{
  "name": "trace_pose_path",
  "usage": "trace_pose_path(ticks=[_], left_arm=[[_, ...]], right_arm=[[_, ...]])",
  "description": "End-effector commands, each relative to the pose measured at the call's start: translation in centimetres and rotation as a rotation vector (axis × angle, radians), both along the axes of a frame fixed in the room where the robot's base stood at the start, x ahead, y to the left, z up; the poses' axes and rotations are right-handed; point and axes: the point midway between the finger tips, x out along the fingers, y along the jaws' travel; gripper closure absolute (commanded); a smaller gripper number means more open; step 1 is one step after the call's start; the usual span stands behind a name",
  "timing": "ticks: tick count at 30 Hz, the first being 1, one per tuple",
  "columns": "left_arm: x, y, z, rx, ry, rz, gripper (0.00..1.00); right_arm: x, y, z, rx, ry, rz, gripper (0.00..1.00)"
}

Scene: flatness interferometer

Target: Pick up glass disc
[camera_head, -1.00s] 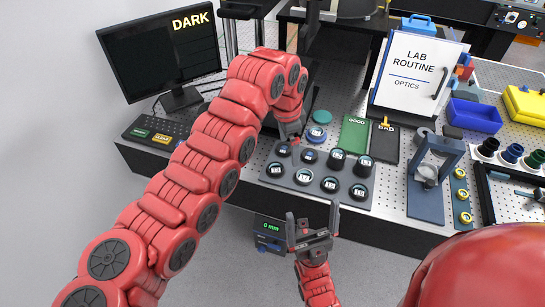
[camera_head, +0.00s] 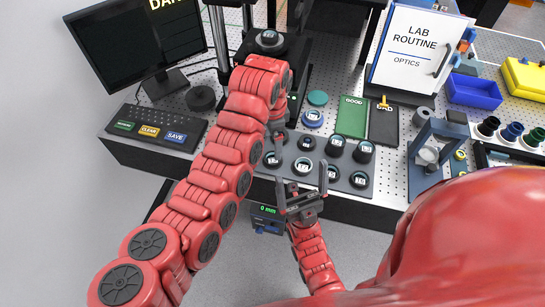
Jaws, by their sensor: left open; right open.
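Several round black holders, one at the tray's middle (camera_head: 303,166), stand on a grey tray (camera_head: 347,163). They have pale, labelled tops, and I cannot tell which one holds the glass disc. Another round dark piece with a pale label (camera_head: 270,39) sits on the black instrument at the back. My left gripper (camera_head: 277,131) is open at the tray's back left corner, close by a holder, its fingers partly hidden by its arm. My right gripper (camera_head: 302,177) is open, its fingers pointing up in the picture over the tray's front edge, with nothing seen held.
A green GOOD mat (camera_head: 351,118) and a dark BAD mat (camera_head: 383,127) lie behind the tray. A blue-grey stand (camera_head: 432,155) is to the right, a blue bin (camera_head: 474,91) beyond it. The monitor (camera_head: 140,45) and keypad (camera_head: 154,127) are at left.

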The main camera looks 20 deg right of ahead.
Motion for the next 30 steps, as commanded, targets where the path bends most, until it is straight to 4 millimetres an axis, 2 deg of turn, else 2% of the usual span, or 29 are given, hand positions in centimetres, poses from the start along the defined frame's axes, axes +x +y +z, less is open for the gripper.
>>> trace_pose_path(ticks=[4,10,14,21,30], left_arm=[[0.0,0.0,-2.3,0.002,-0.002,0.000,0.00],[0.0,0.0,-3.3,0.000,-0.003,0.000,0.00],[0.1,0.0,-3.7,0.005,0.002,-0.001,0.00],[0.6,-0.1,-6.0,0.005,0.001,0.000,0.00],[0.7,-0.2,-8.3,0.001,-0.002,0.000,0.00]], right_arm=[[0.0,0.0,-0.6,0.000,0.000,0.000,0.02],[0.0,0.0,-0.8,0.000,0.000,0.000,0.02],[0.0,0.0,0.1,0.000,0.000,0.000,0.02],[0.0,0.0,2.2,0.000,0.000,0.000,0.02],[0.0,0.0,2.7,0.000,0.000,0.000,0.02]])
